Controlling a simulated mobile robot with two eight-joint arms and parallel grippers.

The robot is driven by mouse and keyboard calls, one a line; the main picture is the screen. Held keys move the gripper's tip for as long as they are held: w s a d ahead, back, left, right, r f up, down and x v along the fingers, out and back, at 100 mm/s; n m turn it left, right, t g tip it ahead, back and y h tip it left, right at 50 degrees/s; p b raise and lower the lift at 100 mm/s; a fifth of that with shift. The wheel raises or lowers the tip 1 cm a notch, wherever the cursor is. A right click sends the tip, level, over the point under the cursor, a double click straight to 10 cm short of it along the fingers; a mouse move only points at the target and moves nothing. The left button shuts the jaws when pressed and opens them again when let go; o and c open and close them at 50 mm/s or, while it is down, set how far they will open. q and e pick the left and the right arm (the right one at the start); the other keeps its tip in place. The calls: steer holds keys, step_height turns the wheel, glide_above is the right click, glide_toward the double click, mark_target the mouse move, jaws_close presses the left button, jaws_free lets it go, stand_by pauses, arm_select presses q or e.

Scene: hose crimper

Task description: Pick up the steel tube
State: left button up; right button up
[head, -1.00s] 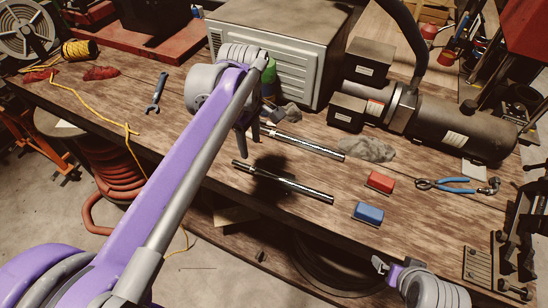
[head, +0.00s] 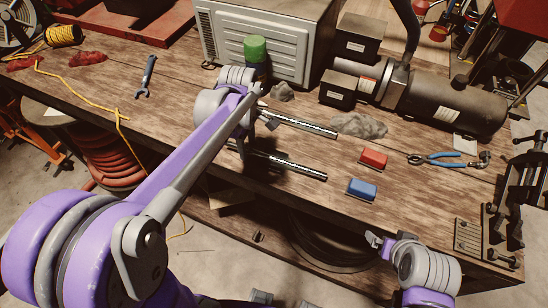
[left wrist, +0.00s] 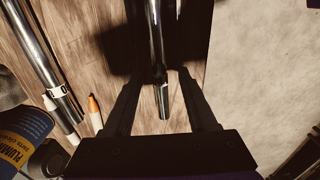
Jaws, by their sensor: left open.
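Two shiny metal tubes lie roughly parallel on the wooden bench. The nearer tube (head: 292,170) lies close to the front edge; its left end is partly hidden by my left gripper (head: 243,145). In the left wrist view that tube (left wrist: 155,45) runs in between the two open fingers (left wrist: 160,95), its end showing between them; I cannot tell if they touch it. The farther tube (head: 305,125) lies behind, and in the left wrist view (left wrist: 35,50) it is left of the fingers, with a ring near its end. My right gripper (head: 375,241) is low at right, its fingers unclear.
A green-lidded can (head: 255,49) stands behind my left gripper. Markers (left wrist: 95,112) lie by the farther tube's end. A grey rag (head: 358,125), red block (head: 373,158), blue block (head: 362,189) and pliers (head: 445,157) lie to the right. A wrench (head: 147,78) lies left.

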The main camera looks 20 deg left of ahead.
arm_select(q)
jaws_close()
stand_by(1.4)
